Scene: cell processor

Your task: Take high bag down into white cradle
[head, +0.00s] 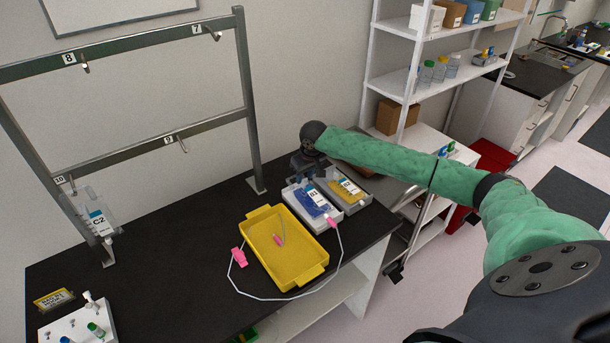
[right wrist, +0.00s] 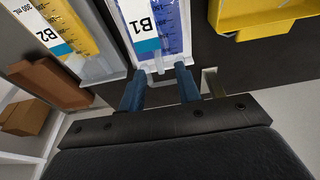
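A blue bag labelled B1 (head: 311,198) lies in the white cradle (head: 291,197) on the black bench; it also shows in the right wrist view (right wrist: 160,18). My right gripper (head: 303,163) is at the back end of this cradle. In the right wrist view its two fingers (right wrist: 161,88) stand apart, near the bag's end tab, with no clear grip on it. The high hooks 7 (head: 216,36) and 8 (head: 86,68) on the metal rack (head: 247,95) carry no bag. My left gripper is not in view.
A grey cradle with yellow bag B2 (head: 347,187) sits right beside the white one. A yellow tray (head: 254,243) with pink-clamped tubing (head: 283,298) lies in front. A clear bag C2 (head: 97,218) hangs low on the rack's left. A shelf unit (head: 421,94) stands behind my right arm.

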